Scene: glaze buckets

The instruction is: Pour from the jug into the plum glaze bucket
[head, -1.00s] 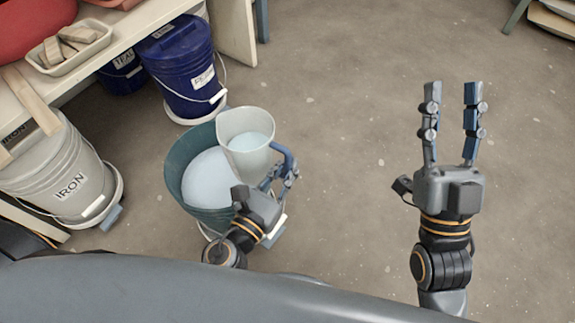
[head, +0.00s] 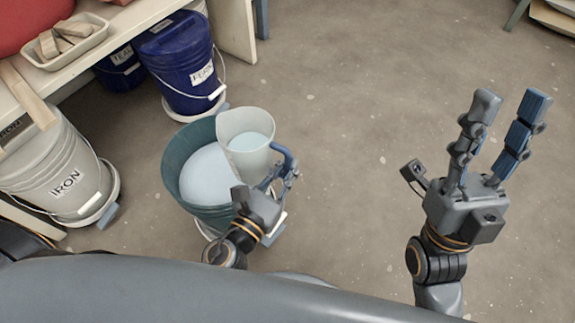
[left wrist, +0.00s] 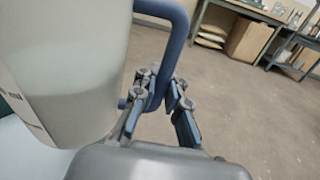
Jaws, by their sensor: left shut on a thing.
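The translucent pale jug (head: 246,150) with a blue handle (head: 285,160) holds pale blue liquid. My left gripper (head: 284,178) is shut on the handle; the left wrist view also shows its fingers around the handle (left wrist: 172,45). The jug looks about upright, over the right side of an open dark green bucket (head: 178,160) with pale liquid in it. I cannot see a label on this bucket in the head view. My right gripper (head: 511,98) is open and empty over the floor at right.
A grey bucket labelled IRON (head: 60,150) stands at left by a bench (head: 85,55) that bears a tray of blocks (head: 38,50). A darker blue bucket labelled TEAL (head: 120,72) is beneath the bench. The middle and right floor is clear.

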